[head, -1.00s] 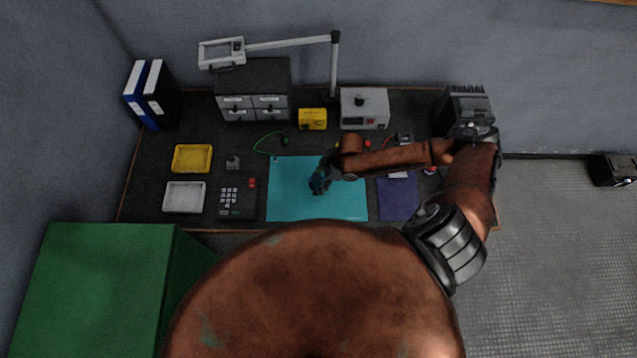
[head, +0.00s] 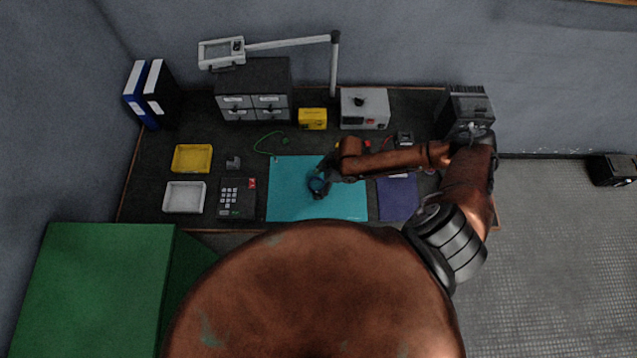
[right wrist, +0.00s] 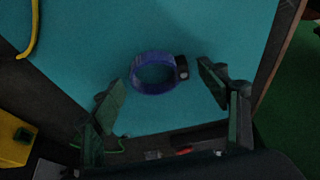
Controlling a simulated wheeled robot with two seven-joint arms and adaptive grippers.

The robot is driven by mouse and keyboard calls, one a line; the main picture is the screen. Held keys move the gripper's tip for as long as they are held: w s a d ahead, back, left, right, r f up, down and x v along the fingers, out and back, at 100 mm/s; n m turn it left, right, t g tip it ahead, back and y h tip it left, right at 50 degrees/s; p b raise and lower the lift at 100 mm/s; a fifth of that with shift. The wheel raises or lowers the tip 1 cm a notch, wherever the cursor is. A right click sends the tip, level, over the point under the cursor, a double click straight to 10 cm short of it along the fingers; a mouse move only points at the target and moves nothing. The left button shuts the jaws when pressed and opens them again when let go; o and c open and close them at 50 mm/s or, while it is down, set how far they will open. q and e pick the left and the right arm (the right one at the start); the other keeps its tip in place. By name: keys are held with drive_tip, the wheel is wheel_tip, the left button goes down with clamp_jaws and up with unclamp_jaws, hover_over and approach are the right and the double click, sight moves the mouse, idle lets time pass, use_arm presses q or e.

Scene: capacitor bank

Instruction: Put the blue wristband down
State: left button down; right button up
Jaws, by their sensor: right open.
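The blue wristband (right wrist: 153,73) is a ring with a small dark block on one side. In the right wrist view it lies on the teal mat (right wrist: 110,30), between and just beyond the fingertips of my right gripper (right wrist: 163,82). The fingers are spread apart, and neither visibly touches the band. In the head view my right gripper (head: 320,184) is over the middle of the teal mat (head: 340,207), and the band is mostly hidden there. My left gripper is not in view.
A keypad device (head: 237,198), a white tray (head: 184,197) and a yellow tray (head: 192,158) stand left of the mat. A dark blue pad (head: 397,200) lies to its right. A green cord (head: 268,143) and a yellow box (head: 312,119) are behind. The mat's left part is clear.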

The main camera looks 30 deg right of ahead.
drive_tip(key=v, duration=1.2)
drive_tip(key=shift+s, duration=0.1)
